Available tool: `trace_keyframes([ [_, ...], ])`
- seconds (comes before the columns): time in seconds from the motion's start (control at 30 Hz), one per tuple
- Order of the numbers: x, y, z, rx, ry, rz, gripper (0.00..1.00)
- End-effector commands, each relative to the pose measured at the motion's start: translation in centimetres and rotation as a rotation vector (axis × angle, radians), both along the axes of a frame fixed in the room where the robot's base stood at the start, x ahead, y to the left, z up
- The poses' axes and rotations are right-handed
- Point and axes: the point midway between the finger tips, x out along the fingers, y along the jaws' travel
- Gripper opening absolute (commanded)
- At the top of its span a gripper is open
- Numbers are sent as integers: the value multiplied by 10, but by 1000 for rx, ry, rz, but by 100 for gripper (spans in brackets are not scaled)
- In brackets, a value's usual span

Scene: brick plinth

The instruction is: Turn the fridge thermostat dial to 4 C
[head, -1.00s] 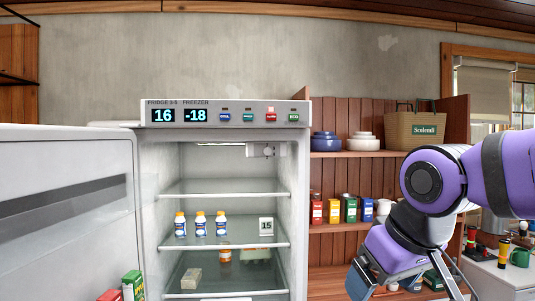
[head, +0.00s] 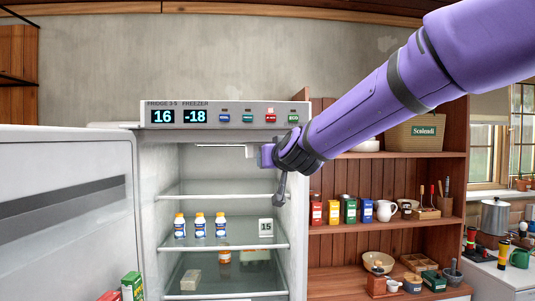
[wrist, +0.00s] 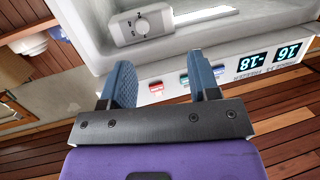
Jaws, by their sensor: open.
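The open fridge (head: 212,170) stands in the head view, and its display (head: 163,116) reads 16 for the fridge and -18 for the freezer. In the wrist view, which is upside down, the grey thermostat housing (wrist: 128,36) sits under the fridge ceiling with a round pale dial (wrist: 142,25) on its face. The dial's setting is too small to read. My gripper (wrist: 160,66) is open and empty, its two blue-grey fingers apart from the dial and pointing towards the housing. In the head view my arm's end hides most of the housing.
Glass shelves below hold small white bottles (head: 200,225) and a card (head: 266,227) marked 15. The open door (head: 70,215) stands at left. A wooden shelf unit (head: 385,239) with tins and bowls stands close at right.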

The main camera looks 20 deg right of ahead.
Motion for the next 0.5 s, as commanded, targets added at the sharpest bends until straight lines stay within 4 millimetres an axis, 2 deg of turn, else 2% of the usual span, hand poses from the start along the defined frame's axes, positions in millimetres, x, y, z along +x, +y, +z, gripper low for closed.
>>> trace_keyframes([
  [0.03, 18, -3, 1, -5, -36, -40, 56],
  [0.2, 53, -16, 6, -31, -130, -158, 56],
  [0.5, 74, -25, 8, -43, -161, -210, 56],
])
